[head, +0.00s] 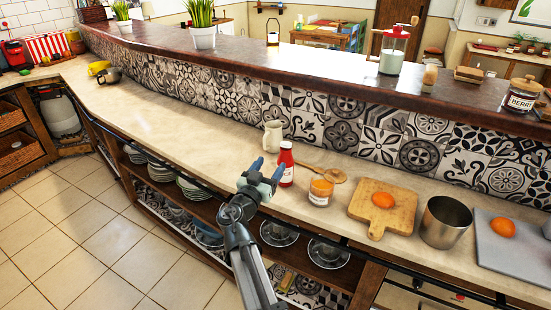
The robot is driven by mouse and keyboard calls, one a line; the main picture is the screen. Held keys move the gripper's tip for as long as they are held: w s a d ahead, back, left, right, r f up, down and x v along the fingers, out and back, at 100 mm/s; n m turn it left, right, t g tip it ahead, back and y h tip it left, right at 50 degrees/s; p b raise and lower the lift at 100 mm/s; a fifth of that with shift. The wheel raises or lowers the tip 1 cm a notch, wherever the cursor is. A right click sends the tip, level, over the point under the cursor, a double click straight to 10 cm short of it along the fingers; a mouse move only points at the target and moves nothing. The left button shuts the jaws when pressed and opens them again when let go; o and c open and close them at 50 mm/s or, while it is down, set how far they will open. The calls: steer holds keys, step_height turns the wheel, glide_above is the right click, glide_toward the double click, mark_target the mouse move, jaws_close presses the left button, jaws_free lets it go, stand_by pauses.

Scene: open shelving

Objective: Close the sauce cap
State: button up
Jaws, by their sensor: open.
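A red sauce bottle (287,169) with a white label stands upright on the beige counter. Its pale cap (286,145) is on top; the cap is too small in the head view to tell whether it is open or closed. My gripper (268,169) is open and empty at the counter's front edge, just left of the bottle. Its right finger appears close to the bottle's left side; I cannot tell whether they touch.
An orange jar (320,191) and a wooden spoon (328,174) are right of the bottle, and a cream jug (272,137) is behind it. A cutting board (372,221) and a metal pot (445,222) stand farther right.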

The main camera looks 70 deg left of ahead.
steer(key=shift+v, duration=0.9)
steer(key=shift+c, duration=0.3)
